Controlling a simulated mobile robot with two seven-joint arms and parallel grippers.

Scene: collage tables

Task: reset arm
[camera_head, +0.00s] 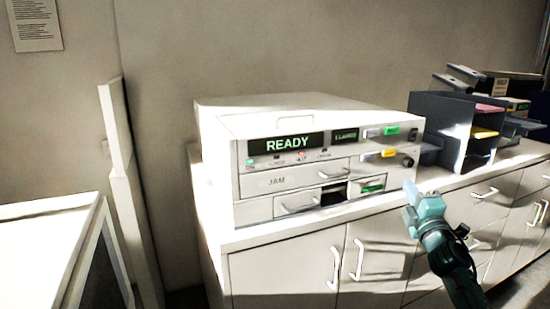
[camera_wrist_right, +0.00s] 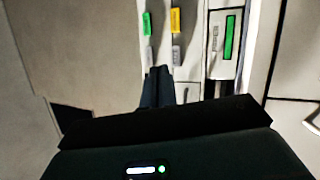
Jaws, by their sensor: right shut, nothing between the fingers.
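My right gripper (camera_head: 411,208) is in the head view at the lower right, in front of the cabinet and just right of the white machine. Its fingers are shut and hold nothing. In the right wrist view the dark closed fingers (camera_wrist_right: 158,88) point toward the machine's front. The white machine (camera_head: 300,170) stands on the cabinet top with a READY display (camera_head: 287,145). Its front has a green-tagged handle (camera_head: 391,131), a yellow-tagged handle (camera_head: 389,154) and a small panel with a green strip (camera_head: 372,187). My left gripper is not in view.
A white cabinet (camera_head: 285,272) with handles runs below the machine and to the right. A dark organizer (camera_head: 445,128) with coloured papers stands on it at the right. A white surface (camera_head: 35,255) is at the left, beside an upright white panel (camera_head: 128,190).

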